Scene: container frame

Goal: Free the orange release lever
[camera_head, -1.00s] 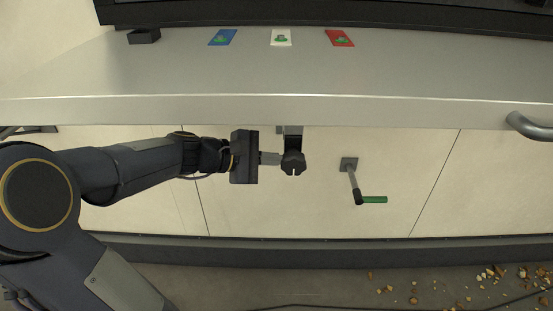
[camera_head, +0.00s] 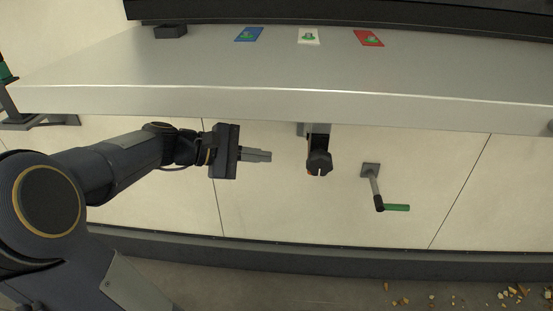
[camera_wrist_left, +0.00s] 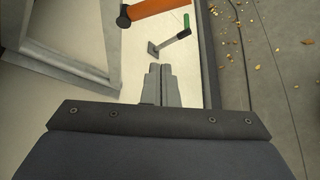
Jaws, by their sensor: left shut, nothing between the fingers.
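My left gripper (camera_head: 270,156) is shut and empty. It points right at the knob, with a clear gap between; its fingertips (camera_wrist_left: 160,68) also show in the wrist view. My right gripper is not in view.
A green-handled crank (camera_head: 395,207) sticks out from the pale wall panel, right of the knob. The grey counter (camera_head: 270,85) overhangs my left arm and carries blue, white and red cards. A dark ledge (camera_head: 270,246) runs below. Crumbs lie on the floor.

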